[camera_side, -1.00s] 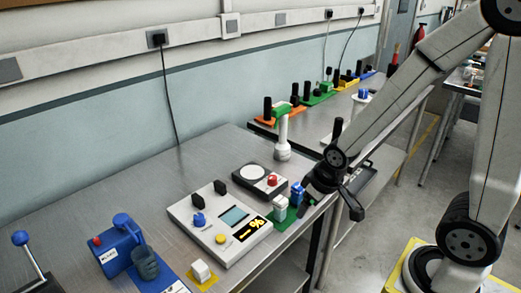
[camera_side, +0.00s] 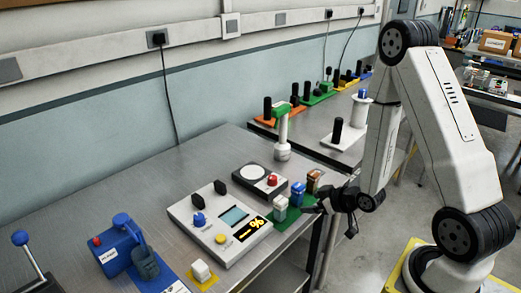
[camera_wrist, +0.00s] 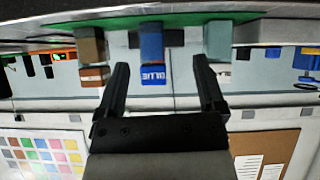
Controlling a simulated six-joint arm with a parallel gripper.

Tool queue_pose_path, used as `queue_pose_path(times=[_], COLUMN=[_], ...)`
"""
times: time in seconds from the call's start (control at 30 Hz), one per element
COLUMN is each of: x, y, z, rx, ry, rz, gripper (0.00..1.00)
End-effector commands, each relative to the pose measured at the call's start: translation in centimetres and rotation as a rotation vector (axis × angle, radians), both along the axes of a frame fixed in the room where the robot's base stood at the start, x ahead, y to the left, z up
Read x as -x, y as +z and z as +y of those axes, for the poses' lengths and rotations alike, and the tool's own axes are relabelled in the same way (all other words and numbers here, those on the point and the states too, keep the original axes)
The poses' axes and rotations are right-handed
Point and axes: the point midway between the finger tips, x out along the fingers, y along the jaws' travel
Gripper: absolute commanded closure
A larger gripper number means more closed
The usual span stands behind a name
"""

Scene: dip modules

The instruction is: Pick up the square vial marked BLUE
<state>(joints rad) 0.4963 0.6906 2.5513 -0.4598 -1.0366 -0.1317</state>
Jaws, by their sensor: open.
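The square vial marked BLUE (camera_side: 297,194) stands upright in the green holder (camera_side: 285,222), between a white vial (camera_side: 281,204) and a brown vial (camera_side: 313,181). In the wrist view, the blue vial (camera_wrist: 152,50) appears upside down in the middle, its label reading BLUE. The brown vial (camera_wrist: 92,50) is left of it and the pale vial (camera_wrist: 217,42) right. My gripper (camera_side: 318,200) is just right of the holder in the side view. In the wrist view its fingers (camera_wrist: 160,68) are open and empty, lined up either side of the blue vial; the remaining depth is unclear.
A white panel device (camera_side: 220,225) with knobs and a display sits left of the holder. A dark scale (camera_side: 258,180) with a round white plate is behind. A blue device (camera_side: 120,250) stands at front left. The table's right edge is near my gripper.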

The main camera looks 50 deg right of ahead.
Motion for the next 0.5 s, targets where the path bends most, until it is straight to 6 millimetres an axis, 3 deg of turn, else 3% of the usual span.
queue_pose_path(times=[0.5], x=[1.6], y=[-0.3], z=[-0.9], rx=[-0.067], ry=[-0.032], rz=[-0.230], gripper=[0.12])
